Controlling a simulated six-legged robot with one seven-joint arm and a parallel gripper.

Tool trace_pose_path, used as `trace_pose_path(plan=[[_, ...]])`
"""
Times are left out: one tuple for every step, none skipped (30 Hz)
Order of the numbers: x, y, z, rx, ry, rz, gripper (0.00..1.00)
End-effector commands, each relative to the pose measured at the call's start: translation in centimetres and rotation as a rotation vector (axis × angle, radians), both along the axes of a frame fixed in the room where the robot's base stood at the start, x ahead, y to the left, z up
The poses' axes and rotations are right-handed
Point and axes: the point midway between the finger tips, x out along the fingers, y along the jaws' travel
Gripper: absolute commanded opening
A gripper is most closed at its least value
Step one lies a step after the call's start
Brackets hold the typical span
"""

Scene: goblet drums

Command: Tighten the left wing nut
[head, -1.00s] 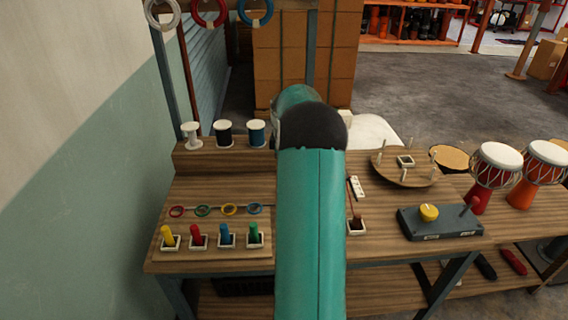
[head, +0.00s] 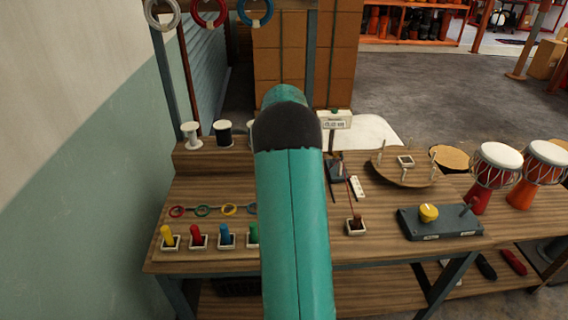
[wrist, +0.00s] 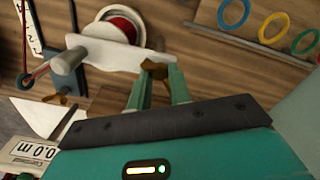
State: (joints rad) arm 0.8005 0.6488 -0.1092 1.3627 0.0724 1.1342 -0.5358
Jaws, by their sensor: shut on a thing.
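My gripper (wrist: 156,92) shows in the wrist view with its two green fingers shut on a brass wing nut (wrist: 153,68) at their tips. This wing nut sits at the lower right edge of a white plate (wrist: 120,55). A second brass wing nut (wrist: 62,98) is to the left in that view, by a grey-blue block (wrist: 66,70), apart from my fingers. A red spool (wrist: 122,24) with a pale rim is behind the plate. In the head view my arm hides the gripper and the held nut.
A display box (head: 335,122) stands at the bench's back; it also shows in the wrist view (wrist: 30,157). A dark box with a yellow knob (head: 428,212) and a round wooden disc (head: 404,172) are right.

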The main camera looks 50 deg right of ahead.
Motion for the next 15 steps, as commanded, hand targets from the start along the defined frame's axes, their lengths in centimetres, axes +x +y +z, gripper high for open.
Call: trace_pose_path(plan=[[0.09,-0.02,0.17,-0.002,-0.002,-0.044,0.00],[0.09,-0.02,0.17,-0.002,-0.002,-0.072,0.00],[0.10,-0.01,0.17,-0.002,-0.002,-0.109,0.00],[0.09,-0.02,0.17,-0.003,-0.002,-0.138,0.00],[0.10,-0.02,0.17,-0.003,-0.002,-0.167,0.00],[0.11,0.00,0.17,-0.002,-0.002,-0.205,0.00],[0.12,0.01,0.16,-0.002,-0.002,-0.234,0.00],[0.09,-0.02,0.16,-0.002,-0.002,-0.262,0.00],[0.07,-0.04,0.16,-0.002,-0.002,-0.301,0.00],[0.09,-0.02,0.16,-0.002,-0.002,-0.328,0.00],[0.11,0.00,0.15,-0.002,-0.002,-0.356,0.00],[0.11,0.00,0.15,-0.002,-0.002,-0.394,0.00],[0.09,-0.02,0.15,-0.002,-0.002,-0.423,0.00],[0.08,-0.02,0.15,-0.001,-0.003,-0.452,0.00],[0.09,-0.02,0.14,-0.001,-0.003,-0.490,0.00]])
